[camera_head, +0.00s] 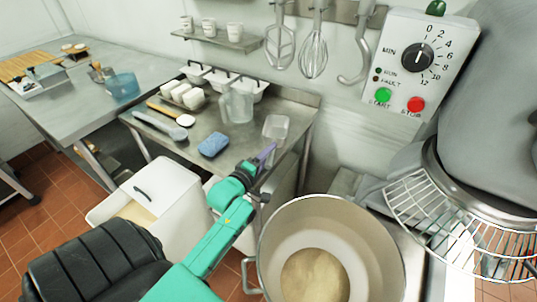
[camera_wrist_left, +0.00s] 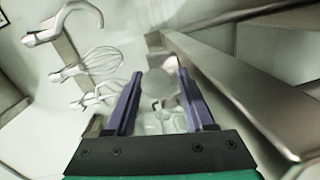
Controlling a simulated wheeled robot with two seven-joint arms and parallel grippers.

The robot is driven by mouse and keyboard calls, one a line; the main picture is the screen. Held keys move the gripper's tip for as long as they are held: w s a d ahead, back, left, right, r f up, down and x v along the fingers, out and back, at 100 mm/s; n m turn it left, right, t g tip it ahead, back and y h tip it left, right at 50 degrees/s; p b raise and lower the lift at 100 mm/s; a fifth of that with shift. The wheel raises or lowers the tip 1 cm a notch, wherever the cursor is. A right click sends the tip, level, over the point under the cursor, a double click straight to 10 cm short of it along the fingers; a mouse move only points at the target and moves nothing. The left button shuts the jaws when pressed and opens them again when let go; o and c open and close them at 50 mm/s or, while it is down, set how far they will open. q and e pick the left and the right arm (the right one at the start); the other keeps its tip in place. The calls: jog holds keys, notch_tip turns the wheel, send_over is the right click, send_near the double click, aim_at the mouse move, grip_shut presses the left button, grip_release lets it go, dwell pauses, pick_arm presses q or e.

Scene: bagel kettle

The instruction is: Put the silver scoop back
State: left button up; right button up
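A silver-grey scoop-like tool (camera_head: 160,126) lies at the left front of the steel side table (camera_head: 247,133), with its wider end toward the right. I take it for the silver scoop. My left gripper (camera_head: 266,153) reaches over the right part of that table, well to the right of the tool. Its purple fingers stand apart in the left wrist view (camera_wrist_left: 158,98), with nothing clearly held between them. A pale grey rounded shape and clear containers show beyond the fingertips there; I cannot tell exactly what the grey shape is. My right gripper is not in view.
A clear container (camera_head: 276,127) stands just beyond my left gripper. A blue sponge (camera_head: 214,145) and a clear jug (camera_head: 238,104) are on the table. White bins (camera_head: 163,186) stand below. A large mixer bowl (camera_head: 382,250) is at front right. Whisks (camera_head: 314,55) hang on the wall.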

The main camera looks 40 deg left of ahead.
pick_arm(q)
jog(key=shift+r, duration=0.2)
jog(key=shift+s+f, duration=0.1)
jog(key=shift+s, duration=0.25)
jog(key=s+r+b, duration=0.1)
jog(key=s, duration=1)
jog(key=shift+d+r, duration=0.15)
jog(key=shift+r, duration=0.1)
jog(key=shift+s+f, duration=0.1)
jog(key=shift+s, duration=0.05)
